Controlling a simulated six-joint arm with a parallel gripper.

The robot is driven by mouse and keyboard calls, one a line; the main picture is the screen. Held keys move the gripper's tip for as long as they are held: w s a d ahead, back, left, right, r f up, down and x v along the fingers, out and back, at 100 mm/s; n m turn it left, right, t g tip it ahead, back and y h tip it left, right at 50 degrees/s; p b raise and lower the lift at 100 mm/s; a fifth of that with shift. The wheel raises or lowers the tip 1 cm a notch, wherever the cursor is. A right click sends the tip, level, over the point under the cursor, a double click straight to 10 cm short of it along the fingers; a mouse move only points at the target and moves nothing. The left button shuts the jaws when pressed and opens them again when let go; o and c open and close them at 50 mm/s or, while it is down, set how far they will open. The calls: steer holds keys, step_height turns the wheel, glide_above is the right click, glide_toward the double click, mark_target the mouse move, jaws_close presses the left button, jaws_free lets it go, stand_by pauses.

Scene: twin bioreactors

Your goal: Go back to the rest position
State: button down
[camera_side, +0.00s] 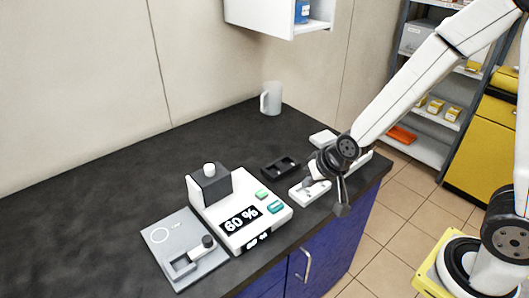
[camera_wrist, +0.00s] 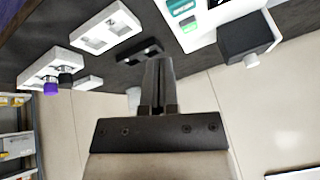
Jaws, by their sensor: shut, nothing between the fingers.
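My gripper (camera_side: 342,198) hangs at the right end of the dark worktop in the side view, pointing down, above and in front of the white racks. In the wrist view my gripper (camera_wrist: 158,72) has its fingers together with nothing between them. The white bioreactor unit (camera_side: 240,208) stands left of it, with a "60 %" display, teal and green buttons and a dark block with a white knob. Part of this unit (camera_wrist: 213,18) shows at the top of the wrist view. My gripper is apart from it.
A white rack (camera_side: 310,193) and a black rack (camera_side: 281,168) lie near my gripper. Another white rack (camera_wrist: 50,65) holds purple- and black-capped vials. A grey plate (camera_side: 160,245) lies left. A mug (camera_side: 271,98) stands at the back. The left worktop is clear.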

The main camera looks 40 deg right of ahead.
steer(key=s+d+r+n+g, duration=0.2)
steer(key=s+d+n+g, duration=0.1)
steer(key=s, duration=0.5)
steer(key=shift+d+n+h, duration=0.3)
steer(key=shift+d+n, duration=0.1)
steer(key=shift+r, duration=0.1)
stand_by(1.6)
